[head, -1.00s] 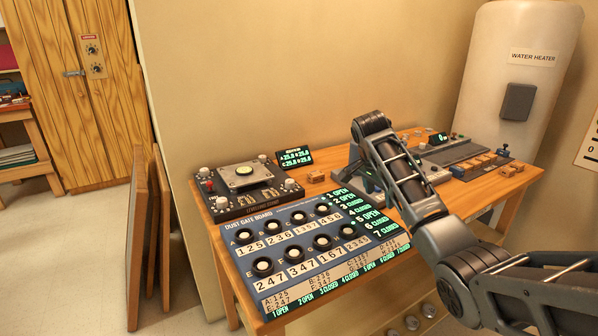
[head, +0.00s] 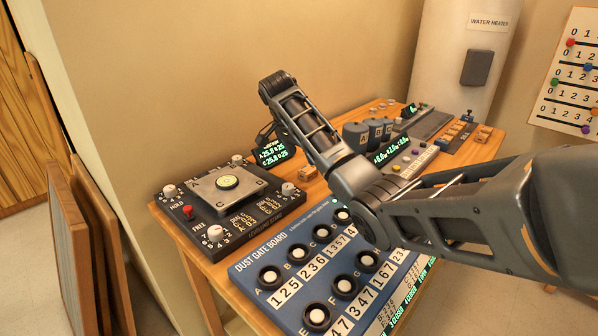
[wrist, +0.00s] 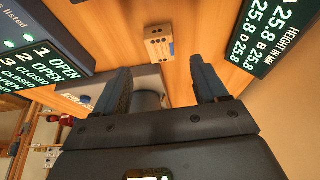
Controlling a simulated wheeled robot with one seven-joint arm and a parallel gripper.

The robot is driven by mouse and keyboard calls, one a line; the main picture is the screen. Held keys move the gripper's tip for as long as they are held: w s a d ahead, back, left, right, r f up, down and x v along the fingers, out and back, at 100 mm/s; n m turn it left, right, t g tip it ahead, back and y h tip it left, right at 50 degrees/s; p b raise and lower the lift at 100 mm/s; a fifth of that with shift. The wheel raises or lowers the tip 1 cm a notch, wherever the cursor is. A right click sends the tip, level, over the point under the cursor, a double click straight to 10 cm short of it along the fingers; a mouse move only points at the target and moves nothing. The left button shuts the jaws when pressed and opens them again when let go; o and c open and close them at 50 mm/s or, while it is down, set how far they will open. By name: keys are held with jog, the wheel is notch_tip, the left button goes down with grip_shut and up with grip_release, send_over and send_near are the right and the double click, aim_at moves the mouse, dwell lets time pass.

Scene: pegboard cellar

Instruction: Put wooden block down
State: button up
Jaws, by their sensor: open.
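A small wooden block (head: 308,173) lies on the wooden table just right of the levelling stand. It also shows in the wrist view (wrist: 158,45), with small dark marks on it, on the bare wood past my fingertips. My gripper (wrist: 165,85) is open, its two dark fingers spread apart with no block between them. In the head view my gripper (head: 266,135) hangs from the bent wrist near the height display, to the left of the block; its fingertips are hard to make out there.
The levelling stand (head: 205,205) and the height display (head: 277,153) are at the left. The blue dust gate board (head: 255,268) is in front, partly behind my arm. Grey canisters and a console (head: 408,160) stand to the right. Bare wood surrounds the block.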

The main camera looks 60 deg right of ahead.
aim_at(308, 169)
jog(key=x, duration=0.7)
jog(key=shift+r+p, duration=0.1)
jog(key=shift+p, duration=0.25)
jog(key=c, duration=1.2)
